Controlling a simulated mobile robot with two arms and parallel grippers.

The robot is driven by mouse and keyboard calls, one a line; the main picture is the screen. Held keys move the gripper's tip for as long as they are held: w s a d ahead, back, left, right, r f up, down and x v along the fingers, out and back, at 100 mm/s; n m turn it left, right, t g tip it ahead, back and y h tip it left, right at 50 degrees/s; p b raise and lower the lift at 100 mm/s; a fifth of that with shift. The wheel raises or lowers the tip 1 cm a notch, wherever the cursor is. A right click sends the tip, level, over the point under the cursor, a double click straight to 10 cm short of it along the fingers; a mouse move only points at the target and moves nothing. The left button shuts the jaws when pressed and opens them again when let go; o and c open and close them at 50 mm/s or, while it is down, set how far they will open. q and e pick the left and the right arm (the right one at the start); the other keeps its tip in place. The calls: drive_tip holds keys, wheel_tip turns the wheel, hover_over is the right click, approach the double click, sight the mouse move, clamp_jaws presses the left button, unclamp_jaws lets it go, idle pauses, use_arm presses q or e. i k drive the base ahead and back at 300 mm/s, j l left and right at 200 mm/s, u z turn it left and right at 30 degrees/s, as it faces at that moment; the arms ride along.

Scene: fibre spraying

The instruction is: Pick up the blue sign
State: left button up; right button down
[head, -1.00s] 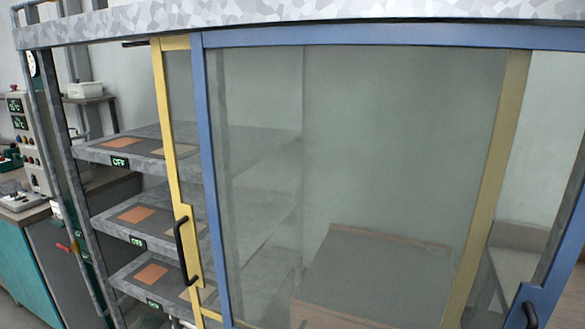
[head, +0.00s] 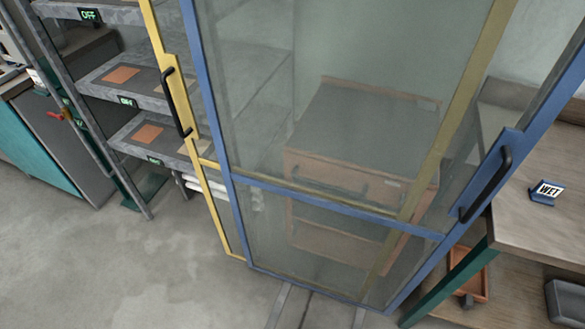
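A small blue sign (head: 546,193) with a white face reading "WET" stands on the wooden table top (head: 555,160) at the right of the head view. It stands apart from other things, a little right of the blue door's handle. Neither of my grippers shows in the head view.
A glass cabinet with a blue-framed sliding door (head: 340,195) and a yellow-framed door (head: 167,75) fills the middle. Black handles (head: 487,185) stick out. A wooden drawer unit (head: 365,150) shows behind the glass. Grey shelves (head: 140,85) stand left. Floor (head: 150,270) at front left is clear.

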sight(545, 193)
drive_tip(key=z, duration=1.9)
